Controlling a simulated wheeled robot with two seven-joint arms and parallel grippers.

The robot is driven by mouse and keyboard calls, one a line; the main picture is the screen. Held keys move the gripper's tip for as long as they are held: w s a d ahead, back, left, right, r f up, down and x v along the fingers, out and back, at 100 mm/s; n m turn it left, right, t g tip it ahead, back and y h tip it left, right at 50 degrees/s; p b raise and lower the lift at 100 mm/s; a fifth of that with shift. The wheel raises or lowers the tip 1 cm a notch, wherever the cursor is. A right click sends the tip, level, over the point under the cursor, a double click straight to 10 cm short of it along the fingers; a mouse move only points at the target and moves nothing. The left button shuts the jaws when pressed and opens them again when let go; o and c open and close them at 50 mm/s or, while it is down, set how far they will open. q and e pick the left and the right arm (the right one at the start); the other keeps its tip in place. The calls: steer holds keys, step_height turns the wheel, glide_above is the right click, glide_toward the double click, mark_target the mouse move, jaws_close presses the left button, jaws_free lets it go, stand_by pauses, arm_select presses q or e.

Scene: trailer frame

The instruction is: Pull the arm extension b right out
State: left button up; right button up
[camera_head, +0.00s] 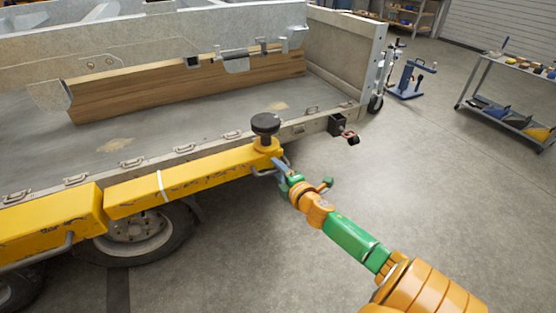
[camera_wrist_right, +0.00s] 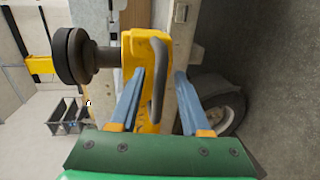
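The yellow arm extension (camera_head: 200,177) lies along the trailer's side edge, with a round black pad (camera_head: 265,123) on top of its right end. A grey bar handle (camera_head: 262,173) sits at that end. My right gripper (camera_head: 279,163) is at this end, by the handle. In the right wrist view, the handle (camera_wrist_right: 158,75) stands between the two blue fingers of my right gripper (camera_wrist_right: 160,72). The fingers are apart, with gaps visible on both sides of the handle. The yellow end (camera_wrist_right: 134,60) is just beyond. My left gripper is in neither view.
Another yellow beam (camera_head: 50,225) lies to the left, with a trailer wheel (camera_head: 135,235) below. A dark bracket (camera_head: 338,124) sticks out at the bed's corner. A cart (camera_head: 510,105) and a blue stand (camera_head: 408,78) stand farther off. The floor (camera_head: 450,190) at right is clear.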

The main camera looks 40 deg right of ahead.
steer(key=shift+a, duration=0.1)
steer(key=v, duration=0.7)
steer(key=shift+p, duration=0.45)
steer(key=s+a+f+m+g+p, duration=0.1)
steer(key=s+a+f+m+g, duration=0.3)
steer(key=f, duration=0.6)
steer(key=s+d+f+m+g+p, duration=0.1)
steer(key=s+f+m+g, duration=0.1)
steer(key=s+f, duration=0.6)
steer(key=s+a+f+m+g+y+p, duration=0.1)
steer(key=s+a+f+m+g+y, duration=0.1)
steer(key=s+a+f, duration=0.5)
steer(key=s+a+f+m+g+y+p, duration=0.1)
steer(key=s+a+f+m+g, duration=0.3)
steer(key=s, duration=1)
steer(key=a+f+g+y, duration=0.1)
steer(key=a+f+g, duration=0.1)
steer(key=a+f, duration=0.1)
steer(key=shift+a+f+m, duration=0.25)
steer(key=shift+a+m, duration=0.05)
steer(key=shift+a, duration=0.35)
